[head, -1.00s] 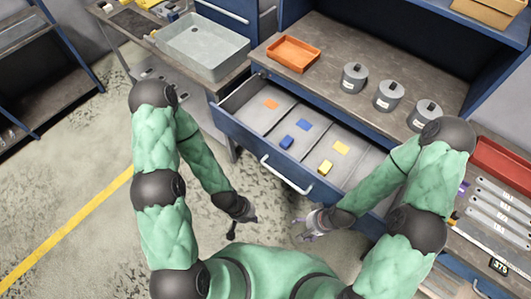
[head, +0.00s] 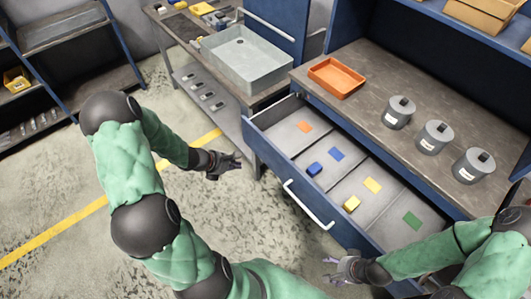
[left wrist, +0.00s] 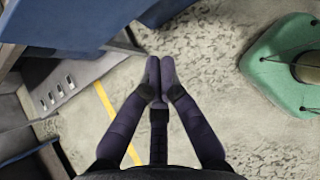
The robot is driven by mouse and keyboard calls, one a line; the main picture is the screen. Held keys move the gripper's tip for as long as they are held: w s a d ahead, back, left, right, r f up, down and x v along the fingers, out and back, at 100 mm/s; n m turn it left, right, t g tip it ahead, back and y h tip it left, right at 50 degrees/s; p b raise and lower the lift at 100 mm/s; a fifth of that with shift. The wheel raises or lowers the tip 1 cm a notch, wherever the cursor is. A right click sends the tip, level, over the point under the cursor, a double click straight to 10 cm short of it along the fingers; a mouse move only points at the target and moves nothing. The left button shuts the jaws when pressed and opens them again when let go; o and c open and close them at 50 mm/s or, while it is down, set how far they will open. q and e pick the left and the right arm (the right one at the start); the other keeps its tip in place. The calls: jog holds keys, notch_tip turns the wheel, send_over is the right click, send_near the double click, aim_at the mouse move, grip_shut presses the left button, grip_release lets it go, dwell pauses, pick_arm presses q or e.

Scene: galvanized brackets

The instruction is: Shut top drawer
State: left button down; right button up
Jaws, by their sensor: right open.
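The top drawer (head: 268,150) is blue-fronted and stands pulled out from under the workbench (head: 365,112). Its pale handle (head: 308,206) runs along the front. Inside are dividers, coloured cards and two small blocks, one blue (head: 315,169) and one yellow (head: 351,203). My left gripper (head: 226,162) is in front of the drawer's left end, clear of it. In the left wrist view its dark fingertips (left wrist: 161,68) meet with nothing between them. My right gripper (head: 342,268) is open and empty, below the handle and apart from it.
An orange tray (head: 337,77) and grey lidded canisters (head: 434,137) stand on the worktop. A grey basin (head: 246,60) is on the side bench, left of the drawer. Shelving stands at the far left. The floor (head: 60,185) between is clear.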

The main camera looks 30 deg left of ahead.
pick_arm(q)
jog(key=w+a+r+n+t, duration=0.1)
jog(key=a, duration=0.1)
jog(key=b, duration=0.2)
send_near(262, 153)
jog(key=s+f+x, duration=0.1)
jog(key=x, duration=0.3)
jog(key=shift+w+d+n+y, duration=0.15)
jog(key=shift+w+y, duration=0.05)
jog(key=shift+w, duration=0.25)
jog(key=shift+w+d+n+y, duration=0.15)
jog(key=shift+w+d+y, duration=0.05)
jog(key=shift+w, duration=0.25)
pick_arm(e)
jog(key=shift+d+f, duration=0.1)
jog(key=shift+f, duration=1.05)
